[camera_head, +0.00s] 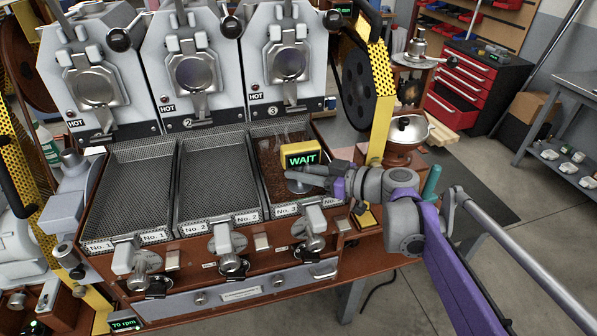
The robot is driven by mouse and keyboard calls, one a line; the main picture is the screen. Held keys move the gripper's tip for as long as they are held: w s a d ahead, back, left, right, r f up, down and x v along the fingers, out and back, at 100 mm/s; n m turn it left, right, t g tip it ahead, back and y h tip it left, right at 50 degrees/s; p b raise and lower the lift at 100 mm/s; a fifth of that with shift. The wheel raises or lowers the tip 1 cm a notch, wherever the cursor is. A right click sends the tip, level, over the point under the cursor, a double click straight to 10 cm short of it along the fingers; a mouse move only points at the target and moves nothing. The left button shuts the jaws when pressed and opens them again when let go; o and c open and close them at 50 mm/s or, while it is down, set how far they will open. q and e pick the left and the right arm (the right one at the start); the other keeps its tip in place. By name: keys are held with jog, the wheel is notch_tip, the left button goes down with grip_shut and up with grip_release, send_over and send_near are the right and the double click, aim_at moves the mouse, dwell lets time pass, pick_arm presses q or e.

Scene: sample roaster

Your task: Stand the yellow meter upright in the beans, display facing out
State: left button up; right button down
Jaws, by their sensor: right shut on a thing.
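The yellow meter (300,147) is in the right-hand tray, No. 3, its lit green WAIT display facing the front. My right gripper (302,177) reaches in from the right and is shut on the meter just below its display. The fingers hide the meter's lower part, so I cannot tell how deep it sits in the beans. Brown beans (270,165) lie in tray No. 3, with faint steam above them. My left gripper is not in view.
Mesh trays No. 1 (133,190) and No. 2 (212,175) look empty. Three roaster heads marked HOT stand behind the trays. Knobs and levers line the front edge. A round metal pot (406,133) stands at the right, beyond a yellow perforated guard (381,95).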

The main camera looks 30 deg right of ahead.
jog(key=shift+s+f, duration=0.1)
jog(key=shift+f, duration=0.05)
jog(key=c, duration=0.7)
grip_release()
jog(key=shift+r, duration=0.25)
jog(key=v, duration=1.1)
jog(key=shift+s+d+r, duration=0.1)
jog(key=shift+s+d, duration=0.15)
jog(key=shift+s, duration=0.05)
